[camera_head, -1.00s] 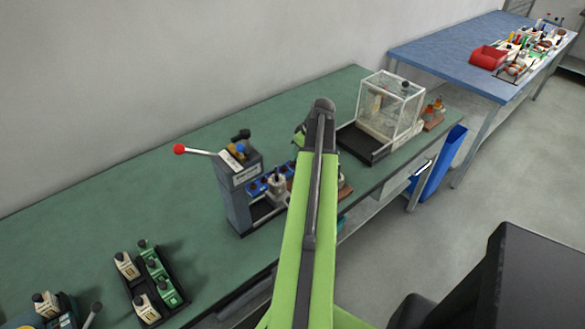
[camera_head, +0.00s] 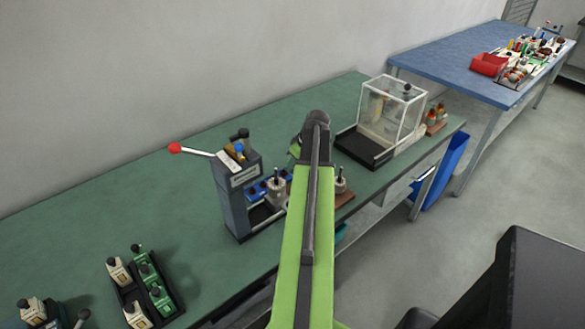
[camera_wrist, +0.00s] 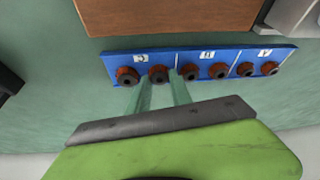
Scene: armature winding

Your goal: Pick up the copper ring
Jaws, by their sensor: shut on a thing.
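Several copper-brown rings with dark centres sit in a row on a blue rack (camera_wrist: 290,53) in the wrist view. The rack has three sections parted by white lines, each with a white label. My gripper (camera_wrist: 160,84) reaches the rack's near edge with two pale green fingers. It is shut on the copper ring (camera_wrist: 158,74) second from the left, in the left section. This ring is still level with its neighbours, at the rack. In the head view the blue rack (camera_head: 256,190) shows beside the lever press, and my arm hides my gripper.
Neighbouring rings (camera_wrist: 127,75) sit close on both sides. A grey press (camera_head: 236,195) with a red-knobbed lever stands left of the arm. A clear box (camera_head: 392,108) stands farther right. Green bench (camera_head: 120,215) is bare behind the press.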

